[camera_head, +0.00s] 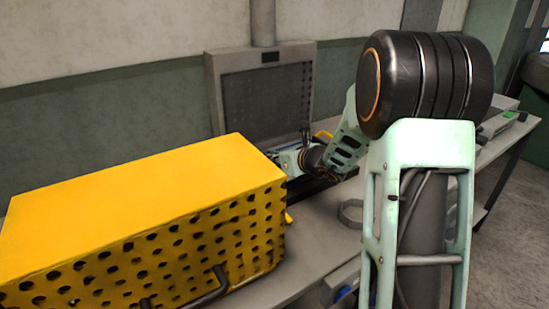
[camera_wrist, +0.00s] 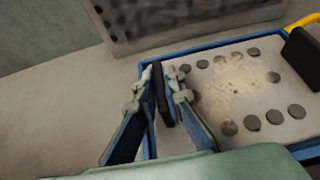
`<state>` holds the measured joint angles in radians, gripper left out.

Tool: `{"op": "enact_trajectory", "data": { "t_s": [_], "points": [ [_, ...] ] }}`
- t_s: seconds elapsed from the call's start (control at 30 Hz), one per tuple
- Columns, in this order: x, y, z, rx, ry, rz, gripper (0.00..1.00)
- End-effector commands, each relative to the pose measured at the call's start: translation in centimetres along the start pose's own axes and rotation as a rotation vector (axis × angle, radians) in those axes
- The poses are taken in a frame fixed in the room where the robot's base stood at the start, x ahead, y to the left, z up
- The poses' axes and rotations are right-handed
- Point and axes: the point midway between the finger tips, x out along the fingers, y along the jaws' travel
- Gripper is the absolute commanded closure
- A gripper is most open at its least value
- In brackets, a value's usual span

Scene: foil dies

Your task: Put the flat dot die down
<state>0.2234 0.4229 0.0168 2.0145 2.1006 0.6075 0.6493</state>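In the wrist view my gripper (camera_wrist: 161,78) has its two blue-and-grey fingers close together around a thin dark piece, which I take to be the flat dot die (camera_wrist: 163,100). The piece stands on edge between the fingers. Its face is turned away, so its pattern does not show. The gripper is over the left side of a blue-rimmed tray (camera_wrist: 226,46); I cannot tell whether the piece touches the tray. In the head view the fingertips are largely hidden behind the yellow box and my arm.
The tray's pale surface carries several round grey discs (camera_wrist: 274,117). A black block (camera_wrist: 302,57) with a yellow handle sits at its right. A large yellow perforated box (camera_head: 150,215) stands at the left of the bench. A grey perforated panel (camera_head: 265,98) stands behind. A grey ring (camera_head: 350,213) lies nearby.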

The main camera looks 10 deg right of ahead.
Motion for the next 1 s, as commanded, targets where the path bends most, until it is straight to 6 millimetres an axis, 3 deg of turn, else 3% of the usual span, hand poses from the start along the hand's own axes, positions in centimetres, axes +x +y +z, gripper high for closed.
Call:
{"op": "enact_trajectory", "data": {
  "t_s": [0.13, 0.53, 1.0],
  "points": [
    [0.0, 0.0, 0.0, 0.000, 0.000, 0.000, 0.74],
    [-0.4, -0.1, 0.3, 0.000, 0.000, -0.001, 0.74],
    [-9.3, -0.1, 0.4, 0.000, -0.001, -0.003, 0.74]
  ]
}}
